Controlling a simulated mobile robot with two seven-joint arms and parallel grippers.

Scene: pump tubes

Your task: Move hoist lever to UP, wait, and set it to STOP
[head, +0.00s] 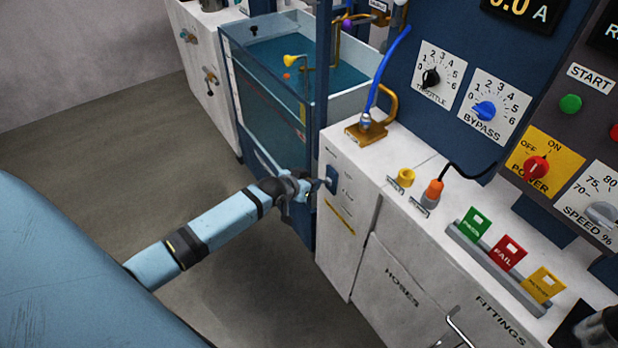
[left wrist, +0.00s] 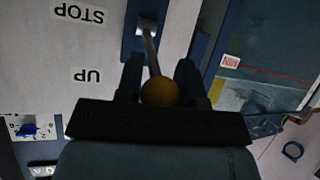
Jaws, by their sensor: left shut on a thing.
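The hoist lever (left wrist: 151,52) is a metal rod with a yellow ball knob (left wrist: 160,92), coming out of a blue plate (head: 331,179) on the side of the white cabinet. My left gripper (head: 314,184) is at this plate. In the left wrist view its two fingers (left wrist: 160,82) stand on both sides of the knob and are shut on it. The labels STOP (left wrist: 84,16) and UP (left wrist: 87,75) read upside down there. The rod's base is near STOP level, and the knob appears near UP level; the exact setting is hard to tell. My right gripper is not in view.
A glass water tank (head: 275,100) stands behind my left gripper. The white cabinet (head: 350,235) has a blue hose (head: 390,70) on top. Green, red and yellow tags (head: 508,253) and a dial panel (head: 500,106) are at the right. The floor at the left is clear.

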